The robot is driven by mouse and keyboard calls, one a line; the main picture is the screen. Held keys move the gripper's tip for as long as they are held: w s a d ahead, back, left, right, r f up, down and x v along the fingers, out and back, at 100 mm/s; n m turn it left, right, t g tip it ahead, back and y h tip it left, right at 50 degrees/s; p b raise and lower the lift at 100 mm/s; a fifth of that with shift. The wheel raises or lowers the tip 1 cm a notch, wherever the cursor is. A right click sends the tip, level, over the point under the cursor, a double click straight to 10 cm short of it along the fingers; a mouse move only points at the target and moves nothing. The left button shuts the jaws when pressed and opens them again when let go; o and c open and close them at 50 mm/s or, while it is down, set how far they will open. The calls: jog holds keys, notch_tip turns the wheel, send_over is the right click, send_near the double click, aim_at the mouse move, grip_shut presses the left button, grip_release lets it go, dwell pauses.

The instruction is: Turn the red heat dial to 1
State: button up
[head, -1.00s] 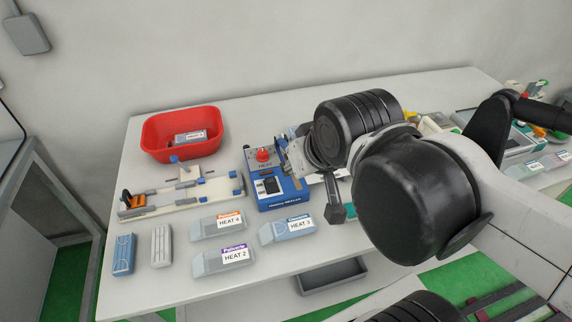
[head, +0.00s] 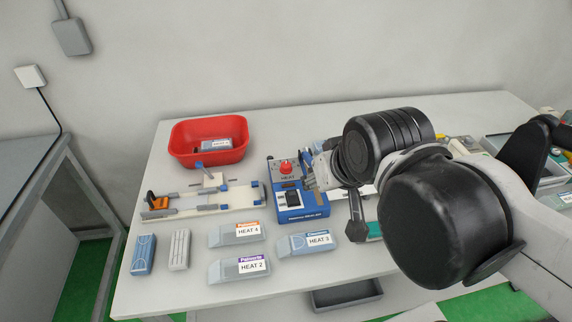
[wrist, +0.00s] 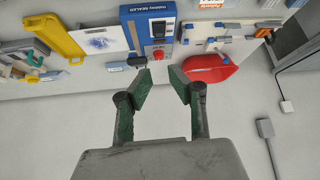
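The red heat dial (head: 286,167) sits on the grey top panel of the blue sealer (head: 303,213), above the word HEAT. The dial (wrist: 158,52) also shows in the wrist view, just beyond the gap between my fingertips. My gripper (wrist: 161,77) is open and empty, with its two green fingers apart. In the head view my gripper (head: 310,177) is just right of the dial and apart from it. The dial's pointer and scale are too small to read.
A red bin (head: 209,155) with a grey item in it stands at the back left. A white jig (head: 215,201) lies left of the sealer. Several labelled cartridges, including HEAT 4 (head: 234,238), lie in front. A yellow tray (wrist: 50,37) shows in the wrist view.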

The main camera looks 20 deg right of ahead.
jog(key=o, duration=0.6)
jog(key=shift+m+g, duration=0.5)
jog(key=shift+m, duration=0.3)
jog(key=w, duration=0.2)
jog(key=w+r+b, duration=0.1)
jog(key=w, duration=0.1)
jog(key=shift+d+r, duration=0.1)
jog(key=shift+r, duration=0.05)
jog(key=shift+c, duration=0.2)
jog(key=m+g+b, duration=0.4)
jog(key=m+g, duration=0.2)
jog(key=m, duration=0.3)
send_over(286, 164)
notch_tip(286, 164, down, 7)
notch_tip(286, 164, down, 14)
jog(key=shift+r+b, duration=0.1)
jog(key=shift+b, duration=0.3)
grip_shut()
